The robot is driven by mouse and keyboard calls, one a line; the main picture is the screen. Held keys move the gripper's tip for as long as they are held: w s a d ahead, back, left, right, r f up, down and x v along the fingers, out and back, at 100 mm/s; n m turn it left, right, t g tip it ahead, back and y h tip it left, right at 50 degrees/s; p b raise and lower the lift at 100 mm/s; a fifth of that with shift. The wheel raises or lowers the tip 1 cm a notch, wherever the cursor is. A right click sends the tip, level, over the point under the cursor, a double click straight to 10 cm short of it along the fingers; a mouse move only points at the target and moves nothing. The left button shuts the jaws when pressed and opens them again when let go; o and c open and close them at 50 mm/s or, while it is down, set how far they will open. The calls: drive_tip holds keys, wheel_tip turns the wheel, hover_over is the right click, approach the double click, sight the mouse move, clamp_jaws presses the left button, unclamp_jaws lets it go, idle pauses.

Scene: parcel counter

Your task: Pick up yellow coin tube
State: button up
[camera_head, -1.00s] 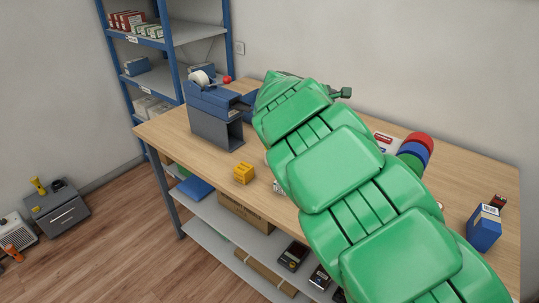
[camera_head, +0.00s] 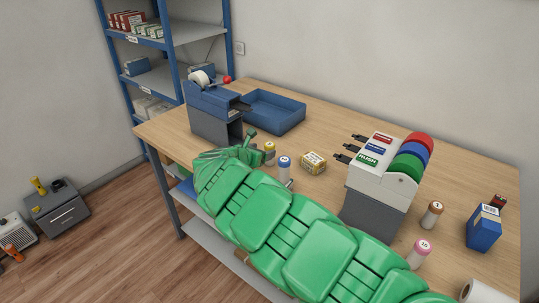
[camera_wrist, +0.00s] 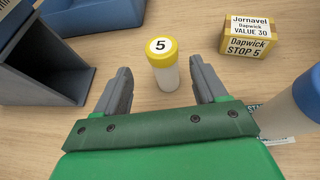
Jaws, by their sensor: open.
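The yellow coin tube, a pale upright cylinder with a yellow cap (camera_head: 269,149), stands on the counter; its cap reads 5 in the wrist view (camera_wrist: 163,50). My gripper (camera_head: 256,147) is low at the counter, just left of the tube in the head view. In the wrist view my gripper (camera_wrist: 160,66) is open, with one finger to each side of the tube and clear gaps between. It is not holding anything. I cannot tell how far the tube lies between the fingers.
A blue-capped tube (camera_head: 284,166) stands close to the right. A yellow-and-white parcel (camera_head: 313,162) lies behind it. The tape dispenser stand (camera_head: 213,110) and blue tray (camera_head: 275,112) are at the back left. A stamp rack (camera_head: 375,190) stands right, with more tubes beyond.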

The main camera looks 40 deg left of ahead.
sight(267, 150)
drive_tip(key=shift+x, duration=3.5)
drive_tip(key=shift+d+r, duration=0.1)
drive_tip(key=shift+d, duration=0.1)
drive_tip(key=c, duration=1.2)
